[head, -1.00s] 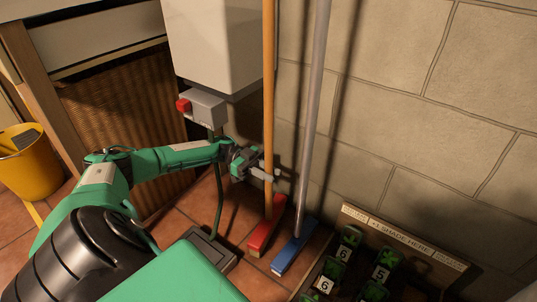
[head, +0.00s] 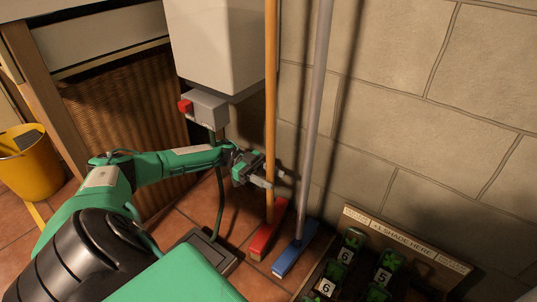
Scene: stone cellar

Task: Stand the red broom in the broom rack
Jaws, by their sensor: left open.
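The red broom has a red head (head: 268,230) on the tiled floor and a long wooden-coloured handle (head: 271,100). It stands nearly upright by the stone wall, its top out of view. My left gripper (head: 267,179) is open at the lower part of this handle, level with it in the picture. One finger shows close to the handle; I cannot tell whether it touches or whether the handle lies between the fingers. I cannot make out a broom rack. My right gripper is not in view.
A blue broom (head: 296,249) with a grey handle stands close on the right. A crate (head: 420,255) with numbered green items is at the lower right. A grey box with a red button (head: 206,107) is on the left, above a floor plate (head: 212,248). A yellow bucket (head: 27,165) stands far left.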

